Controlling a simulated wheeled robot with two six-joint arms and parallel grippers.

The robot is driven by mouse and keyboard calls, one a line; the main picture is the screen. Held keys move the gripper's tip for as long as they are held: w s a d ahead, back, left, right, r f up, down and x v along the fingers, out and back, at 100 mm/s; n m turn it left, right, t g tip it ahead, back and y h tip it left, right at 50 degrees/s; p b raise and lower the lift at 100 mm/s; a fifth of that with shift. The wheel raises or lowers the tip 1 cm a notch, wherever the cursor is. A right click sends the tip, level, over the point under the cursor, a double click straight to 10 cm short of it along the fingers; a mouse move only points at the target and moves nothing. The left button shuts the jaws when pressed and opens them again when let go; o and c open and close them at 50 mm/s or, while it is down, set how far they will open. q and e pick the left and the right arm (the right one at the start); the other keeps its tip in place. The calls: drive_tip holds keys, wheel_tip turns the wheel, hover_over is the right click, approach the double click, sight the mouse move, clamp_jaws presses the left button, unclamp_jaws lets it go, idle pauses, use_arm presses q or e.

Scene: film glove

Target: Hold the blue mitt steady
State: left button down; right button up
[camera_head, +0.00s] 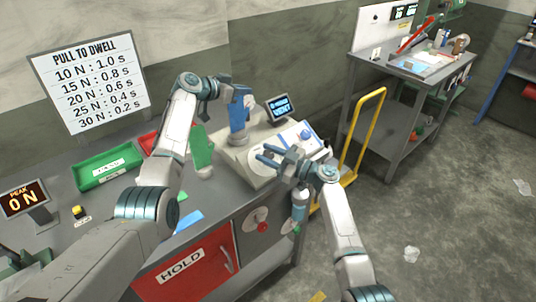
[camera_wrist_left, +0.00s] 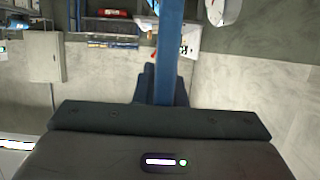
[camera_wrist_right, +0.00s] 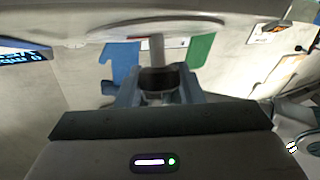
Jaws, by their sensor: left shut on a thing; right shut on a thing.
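In the left wrist view the mitt (camera_wrist_left: 168,45) shows edge-on as a blue strip between the fingers. My right gripper (camera_head: 267,151) is low over the machine's round pale plate, apart from the mitt. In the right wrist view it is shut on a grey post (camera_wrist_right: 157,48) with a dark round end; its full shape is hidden. The blue mitt (camera_wrist_right: 123,65) also shows there.
A green mitt (camera_head: 201,146) stands left of the blue one, near my left arm. A green tray (camera_head: 108,166) and a red tray lie on the bench. The peak display (camera_head: 23,198) reads 0 N. The pale machine (camera_head: 293,134) has a lit screen (camera_head: 281,107).

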drive_tip(key=o, duration=1)
drive_tip(key=shift+c, duration=0.2)
drive_tip(key=v, duration=1.2)
use_arm(q)
drive_tip(key=c, duration=1.4)
unclamp_jaws()
